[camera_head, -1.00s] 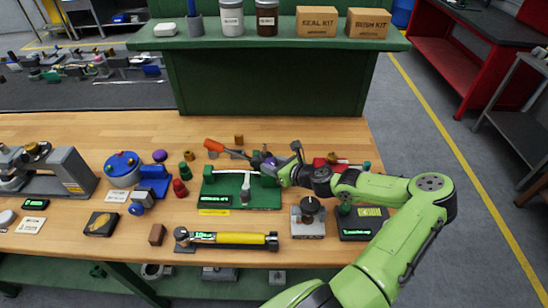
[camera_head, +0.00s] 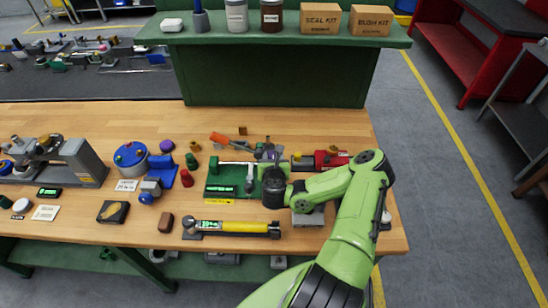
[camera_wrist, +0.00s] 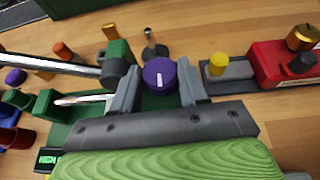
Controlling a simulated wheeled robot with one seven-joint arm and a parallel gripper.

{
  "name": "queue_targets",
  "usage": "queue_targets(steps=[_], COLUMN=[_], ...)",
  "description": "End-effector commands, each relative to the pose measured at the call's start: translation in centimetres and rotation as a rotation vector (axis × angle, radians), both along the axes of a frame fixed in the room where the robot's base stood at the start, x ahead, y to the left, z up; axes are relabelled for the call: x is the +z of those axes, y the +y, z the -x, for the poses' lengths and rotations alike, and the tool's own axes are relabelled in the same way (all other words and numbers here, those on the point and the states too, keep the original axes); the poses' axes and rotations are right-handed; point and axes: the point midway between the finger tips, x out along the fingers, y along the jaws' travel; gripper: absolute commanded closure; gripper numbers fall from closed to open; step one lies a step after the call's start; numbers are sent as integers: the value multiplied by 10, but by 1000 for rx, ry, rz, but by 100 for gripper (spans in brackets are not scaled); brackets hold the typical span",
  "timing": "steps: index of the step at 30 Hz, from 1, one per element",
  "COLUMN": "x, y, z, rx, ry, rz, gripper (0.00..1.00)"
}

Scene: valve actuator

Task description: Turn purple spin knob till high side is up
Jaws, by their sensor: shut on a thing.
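The purple knob (camera_wrist: 160,74) is round with a white line on its face, which runs roughly up and down in the wrist view. My gripper (camera_wrist: 158,88) has one finger on each side of the knob and is shut on it. The knob sits at the right end of a green fixture (camera_wrist: 75,135) with a metal rod and a lit label, partly cut off. In the head view the fixture (camera_head: 222,190) lies mid-bench, and my gripper (camera_head: 270,160) is at its right end. My wrist hides most of the knob there.
A red vise-like device (camera_head: 325,160) stands close right of the fixture. An orange-handled tool (camera_head: 232,143) lies behind it. A yellow-handled bar (camera_head: 235,228) lies in front. Red (camera_head: 187,178) and green pegs stand to the left. Bare wood (camera_head: 340,126) shows at the back.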

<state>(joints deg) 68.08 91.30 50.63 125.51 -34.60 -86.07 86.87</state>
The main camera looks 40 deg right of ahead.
Motion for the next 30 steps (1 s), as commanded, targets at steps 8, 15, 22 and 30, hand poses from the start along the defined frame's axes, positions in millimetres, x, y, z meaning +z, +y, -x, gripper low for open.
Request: queue_targets(steps=[8,15,22,30], x=[1,1,1,1], y=[0,0,0,1], z=[-1,-1,-1,-2], rx=[-39,-41,-41,-36], ry=[-2,-3,-3,-3], rz=[1,2,2,1], gripper=[87,87,38,31])
